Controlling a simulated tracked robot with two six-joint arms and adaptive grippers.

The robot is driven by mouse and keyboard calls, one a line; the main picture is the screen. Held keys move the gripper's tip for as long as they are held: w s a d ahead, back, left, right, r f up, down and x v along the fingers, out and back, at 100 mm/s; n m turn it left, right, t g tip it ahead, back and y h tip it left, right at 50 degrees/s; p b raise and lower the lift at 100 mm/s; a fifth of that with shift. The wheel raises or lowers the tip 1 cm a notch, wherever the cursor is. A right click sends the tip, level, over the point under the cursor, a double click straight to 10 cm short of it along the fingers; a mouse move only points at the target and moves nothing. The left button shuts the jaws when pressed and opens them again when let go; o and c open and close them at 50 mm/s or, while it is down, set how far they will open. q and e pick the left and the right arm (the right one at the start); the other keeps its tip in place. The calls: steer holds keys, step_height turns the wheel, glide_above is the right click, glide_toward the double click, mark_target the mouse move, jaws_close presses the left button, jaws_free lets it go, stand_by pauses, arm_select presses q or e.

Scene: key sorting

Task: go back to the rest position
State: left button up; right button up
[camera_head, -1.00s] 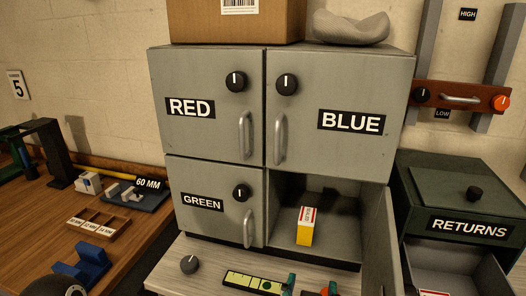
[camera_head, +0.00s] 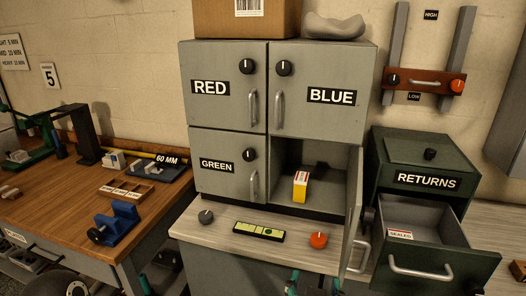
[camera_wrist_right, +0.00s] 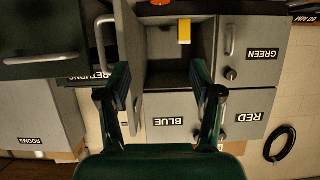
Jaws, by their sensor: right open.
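My right gripper (camera_head: 314,284) shows only by its teal fingertips at the bottom edge of the head view, in front of the counter. In the right wrist view the right gripper (camera_wrist_right: 160,75) has its two fingers wide apart with nothing between them. The picture there is upside down, with the cabinet (camera_wrist_right: 238,103) beyond the fingers. My left gripper is not in view.
A yellow, white and red box (camera_head: 300,186) stands in the open lower right compartment, whose door (camera_head: 352,212) swings out forward. The returns drawer (camera_head: 428,262) stands open at right. A wooden bench (camera_head: 60,215) is at left. The counter (camera_head: 200,236) has knobs and a small panel.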

steer(key=w+d+f+n+g+y+p, duration=0.1)
steer(key=w+f+n+g+y+p, duration=0.2)
steer(key=f, duration=1.3)
steer(key=s+d+f+m+g+y+p, duration=0.2)
steer(key=s+f+g+y+p, duration=0.2)
steer(key=s+f+g, duration=0.5)
steer(key=s+f, duration=0.6)
steer(key=s, duration=0.1)
steer(key=shift+y+p, duration=0.3)
steer(key=shift+s+f+g, duration=0.15)
steer(key=shift+f+g, duration=0.05)
steer(key=shift+g, duration=0.1)
steer(key=shift+c, duration=0.6)
steer(key=c, duration=0.3)
steer(key=shift+a, duration=0.15)
